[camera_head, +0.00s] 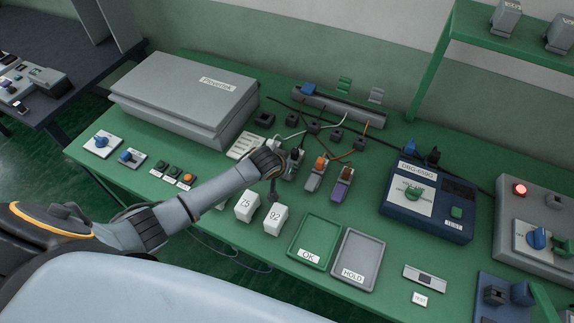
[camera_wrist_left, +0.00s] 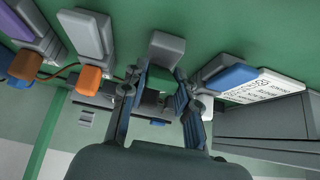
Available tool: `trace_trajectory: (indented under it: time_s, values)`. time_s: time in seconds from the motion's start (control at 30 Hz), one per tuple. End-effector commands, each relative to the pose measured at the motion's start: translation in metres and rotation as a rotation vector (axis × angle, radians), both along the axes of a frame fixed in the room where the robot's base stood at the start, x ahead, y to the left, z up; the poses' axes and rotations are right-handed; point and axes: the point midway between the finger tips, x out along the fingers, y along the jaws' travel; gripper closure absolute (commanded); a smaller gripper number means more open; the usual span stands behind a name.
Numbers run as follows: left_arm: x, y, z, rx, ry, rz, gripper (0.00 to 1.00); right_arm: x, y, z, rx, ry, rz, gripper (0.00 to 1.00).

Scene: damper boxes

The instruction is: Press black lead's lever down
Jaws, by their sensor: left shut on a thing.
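My left gripper (camera_wrist_left: 160,72) reaches down over a row of grey lever terminals. In the wrist view its fingers are on either side of a grey terminal (camera_wrist_left: 166,45), shut on it. A dark green part shows between the fingers; I cannot tell its lever position. In the head view, my arm partly hides the row; the orange (camera_head: 319,163) and purple (camera_head: 342,190) terminals show. A black lead is hard to trace. My right gripper is out of view.
White blocks (camera_head: 246,206) and (camera_head: 271,218) stand in front of the row. The green OK tray (camera_head: 300,262) and grey HOLD tray (camera_head: 357,262) lie to the right. A large grey box (camera_head: 185,88) stands behind left; a blue tester (camera_head: 425,215) stands right.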

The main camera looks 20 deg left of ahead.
Motion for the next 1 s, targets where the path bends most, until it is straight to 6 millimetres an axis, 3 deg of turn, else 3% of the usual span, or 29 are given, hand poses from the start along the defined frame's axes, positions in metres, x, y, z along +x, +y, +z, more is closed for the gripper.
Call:
trace_trajectory:
  time_s: [0.43,0.47,0.57,1.0]
  values:
    - [0.0006,-0.0001,0.0005,-0.001,-0.015,0.0,1.0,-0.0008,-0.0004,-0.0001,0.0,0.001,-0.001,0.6]
    - [0.0006,-0.0001,0.0005,-0.001,-0.015,0.0,0.66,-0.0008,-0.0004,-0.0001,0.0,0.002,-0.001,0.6]
    - [0.0006,-0.0001,0.0004,0.0,-0.014,0.0,0.47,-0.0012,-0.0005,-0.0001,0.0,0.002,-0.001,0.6]
    - [-0.0048,0.0002,0.0062,-0.001,-0.013,-0.001,0.47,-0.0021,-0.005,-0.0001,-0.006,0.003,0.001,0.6]
